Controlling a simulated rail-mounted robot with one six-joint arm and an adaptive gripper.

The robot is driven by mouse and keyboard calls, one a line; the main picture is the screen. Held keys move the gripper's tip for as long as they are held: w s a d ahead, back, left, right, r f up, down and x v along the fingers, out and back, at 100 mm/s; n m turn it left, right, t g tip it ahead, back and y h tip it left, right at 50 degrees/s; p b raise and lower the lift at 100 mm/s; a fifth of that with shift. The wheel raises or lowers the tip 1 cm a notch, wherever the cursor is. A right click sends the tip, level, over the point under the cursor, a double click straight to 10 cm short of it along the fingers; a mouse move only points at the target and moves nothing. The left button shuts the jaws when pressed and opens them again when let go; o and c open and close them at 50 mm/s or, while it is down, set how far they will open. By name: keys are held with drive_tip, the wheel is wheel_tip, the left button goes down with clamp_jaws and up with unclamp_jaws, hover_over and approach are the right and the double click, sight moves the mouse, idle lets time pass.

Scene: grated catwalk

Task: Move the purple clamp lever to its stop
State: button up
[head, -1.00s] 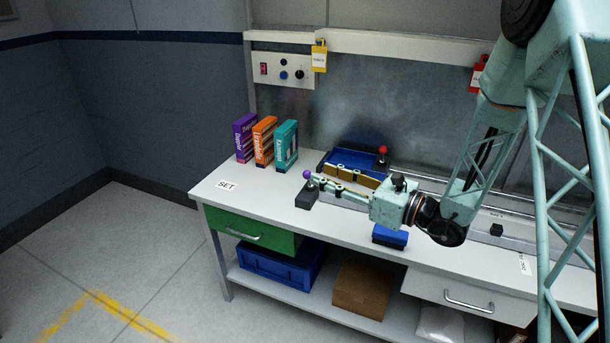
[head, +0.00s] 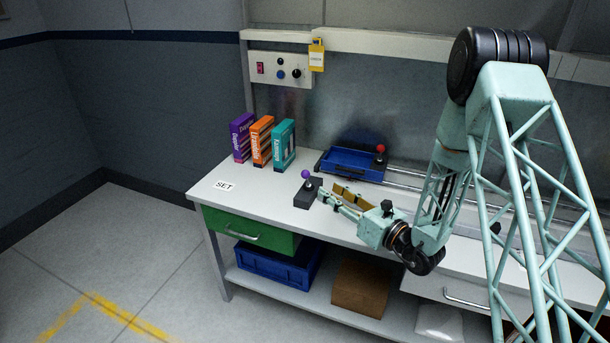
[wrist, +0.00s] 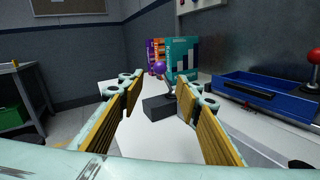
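The purple clamp lever (head: 307,176) is a ball-topped lever on a dark block (head: 306,194) near the front edge of the bench, right of the SET label. In the wrist view the purple knob (wrist: 159,68) stands above its block (wrist: 159,107), seen between the fingers, with the stem tilted a little. My gripper (head: 333,193) is just right of the block. I cannot tell whether a finger touches the block.
A red-knobbed lever (head: 380,150) stands by a blue tray (head: 352,164) behind my gripper. Purple, orange and teal boxes (head: 284,145) stand at the back left. The SET label (head: 224,186) lies on clear bench at the left. A control panel (head: 281,69) is on the wall.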

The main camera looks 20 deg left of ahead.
sight(309, 176)
drive_tip(key=shift+w+a, duration=0.1)
drive_tip(key=shift+a, duration=0.05)
drive_tip(key=shift+b+x, duration=1.15)
drive_tip(key=shift+x, duration=5.55)
drive_tip(key=c, duration=0.8)
drive_tip(key=shift+c, duration=0.2)
